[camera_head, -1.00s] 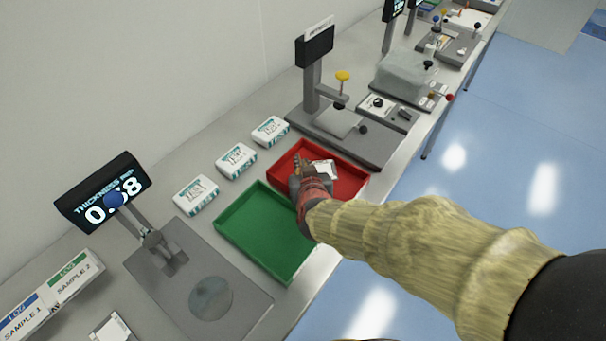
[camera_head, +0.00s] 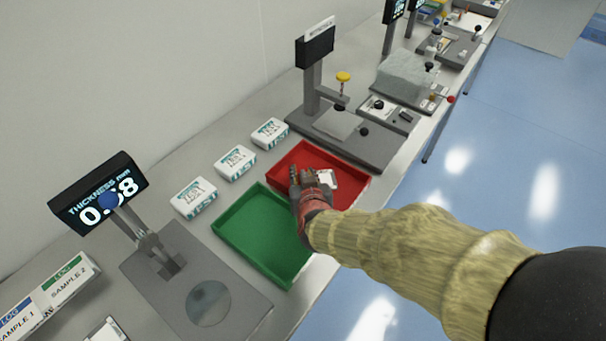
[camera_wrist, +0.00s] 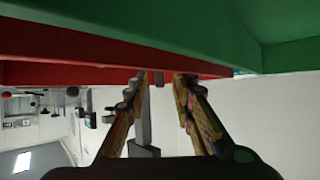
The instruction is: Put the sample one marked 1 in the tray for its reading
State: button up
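A small white sample (camera_head: 328,179) lies in the red tray (camera_head: 349,191), just right of my gripper; its mark is not readable. My gripper (camera_head: 306,174) is over the left part of the red tray, near the edge shared with the green tray (camera_head: 262,245). In the wrist view my gripper (camera_wrist: 162,78) shows its two fingers apart with nothing between them, and the red and green tray walls lie across the top. The green tray looks empty. The thickness display (camera_head: 100,193) shows 0, a digit hidden by a blue knob, then 8.
The thickness gauge base (camera_head: 170,285) stands at front left, by sample 1 and 2 log labels (camera_head: 62,285). Several white printed packs (camera_head: 235,162) line the wall side. Another gauge with a yellow knob (camera_head: 343,77) stands beyond the red tray. Blue floor lies right of the bench.

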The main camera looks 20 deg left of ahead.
jog(key=shift+r, duration=0.25)
jog(key=shift+s+d+r+p, duration=0.1)
jog(key=shift+s+r+p, duration=0.15)
jog(key=shift+p, duration=0.1)
jog(key=p+v, duration=0.4)
jog(key=v, duration=0.7)
jog(key=shift+s, duration=0.2)
